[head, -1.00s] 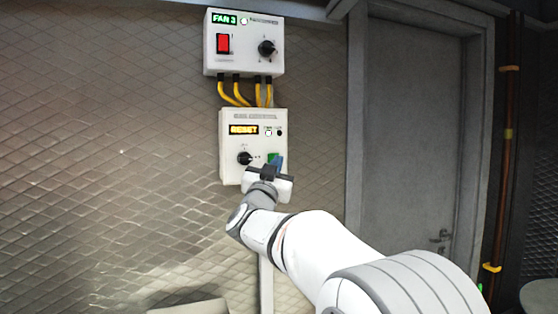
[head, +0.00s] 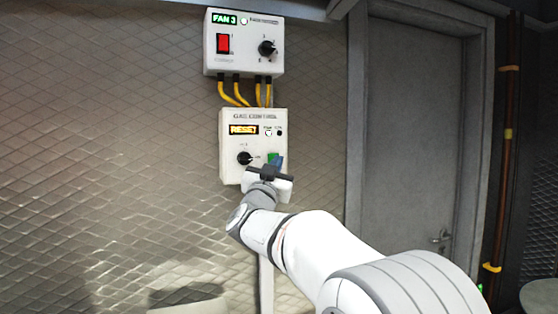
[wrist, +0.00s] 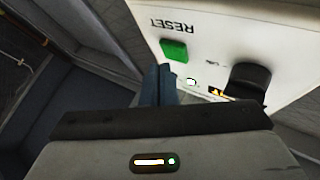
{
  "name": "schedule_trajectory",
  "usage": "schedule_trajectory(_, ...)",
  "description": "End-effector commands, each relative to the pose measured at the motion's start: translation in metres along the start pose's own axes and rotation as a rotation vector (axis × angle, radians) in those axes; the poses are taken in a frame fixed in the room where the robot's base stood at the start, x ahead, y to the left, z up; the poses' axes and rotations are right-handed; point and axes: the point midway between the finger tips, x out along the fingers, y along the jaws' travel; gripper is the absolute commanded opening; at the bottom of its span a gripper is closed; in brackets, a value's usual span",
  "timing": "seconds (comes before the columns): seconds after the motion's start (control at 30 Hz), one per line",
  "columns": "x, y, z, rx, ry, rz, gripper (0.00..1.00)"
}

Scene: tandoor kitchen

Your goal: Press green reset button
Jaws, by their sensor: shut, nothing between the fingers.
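The green reset button (head: 272,156) is on the lower right of the lower white control box (head: 229,174), partly hidden by my gripper in the head view. In the wrist view the square green button (wrist: 174,50) stands out beside the upside-down word RESET. My gripper (head: 279,162) is shut and empty, with blue-grey fingers. In the wrist view the fingertips (wrist: 158,70) are close to the button, just beside and below it in the picture. I cannot tell whether they touch it. The box's amber display (head: 243,129) reads RESET.
A black knob (head: 244,158) is left of the button; it shows in the wrist view too (wrist: 248,82). Above is the FAN 3 box (head: 240,62) with a red switch (head: 223,43), joined by yellow cables (head: 243,93). A grey door (head: 411,140) is to the right.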

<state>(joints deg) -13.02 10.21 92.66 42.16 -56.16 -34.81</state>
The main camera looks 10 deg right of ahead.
Motion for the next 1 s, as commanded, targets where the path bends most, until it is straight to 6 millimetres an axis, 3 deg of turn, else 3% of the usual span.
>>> schedule_trajectory(1.0,0.0071,-0.0054,0.0046,0.000,0.000,0.000,0.00)
